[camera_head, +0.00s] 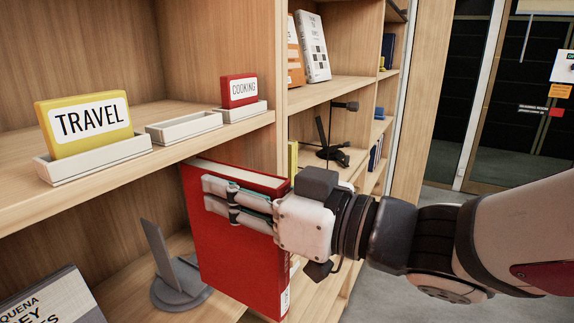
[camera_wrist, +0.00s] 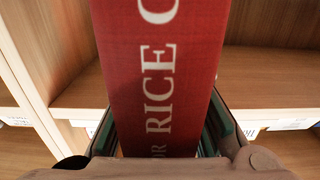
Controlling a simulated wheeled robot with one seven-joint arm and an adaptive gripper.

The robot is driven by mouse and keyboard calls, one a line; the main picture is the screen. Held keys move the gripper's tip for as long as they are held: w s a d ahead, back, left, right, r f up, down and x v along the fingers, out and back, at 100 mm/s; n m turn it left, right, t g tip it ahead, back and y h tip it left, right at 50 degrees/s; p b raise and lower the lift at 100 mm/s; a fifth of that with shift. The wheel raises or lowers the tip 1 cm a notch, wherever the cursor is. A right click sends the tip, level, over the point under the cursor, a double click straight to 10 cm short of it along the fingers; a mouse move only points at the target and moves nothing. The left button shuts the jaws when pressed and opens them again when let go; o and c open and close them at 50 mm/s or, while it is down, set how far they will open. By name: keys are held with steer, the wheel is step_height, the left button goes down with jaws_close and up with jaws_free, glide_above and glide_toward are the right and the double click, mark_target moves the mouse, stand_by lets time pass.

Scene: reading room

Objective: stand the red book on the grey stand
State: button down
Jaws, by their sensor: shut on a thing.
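The red book (camera_head: 237,240) is upright in my gripper (camera_head: 238,203), in front of the shelf unit. My gripper is shut on it near its top, with fingers on both sides. In the wrist view the book's red spine with white letters (camera_wrist: 158,90) fills the middle, between the two fingers (camera_wrist: 160,135). The grey stand (camera_head: 166,258) is on the lower shelf, just left of the book, with a round base and a tilted plate. The book hides part of the space beside the stand's base. The book is apart from the stand's plate.
A book (camera_head: 48,300) lies at the lower left of the lower shelf. The shelf above carries a yellow TRAVEL sign (camera_head: 88,122), an empty white holder (camera_head: 184,127) and a red COOKING sign (camera_head: 239,90). A dark stand (camera_head: 333,150) is in the compartment on the right.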

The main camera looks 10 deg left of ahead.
steer(key=f+p+x, duration=0.1)
steer(key=f+x, duration=0.2)
steer(key=x, duration=1.2)
steer(key=shift+f+p, duration=0.25)
steer(key=shift+p, duration=0.1)
steer(key=shift+w+a+f, duration=0.1)
steer(key=shift+f, duration=0.15)
steer(key=c, duration=1.3)
jaws_free()
steer(key=shift+f, duration=0.1)
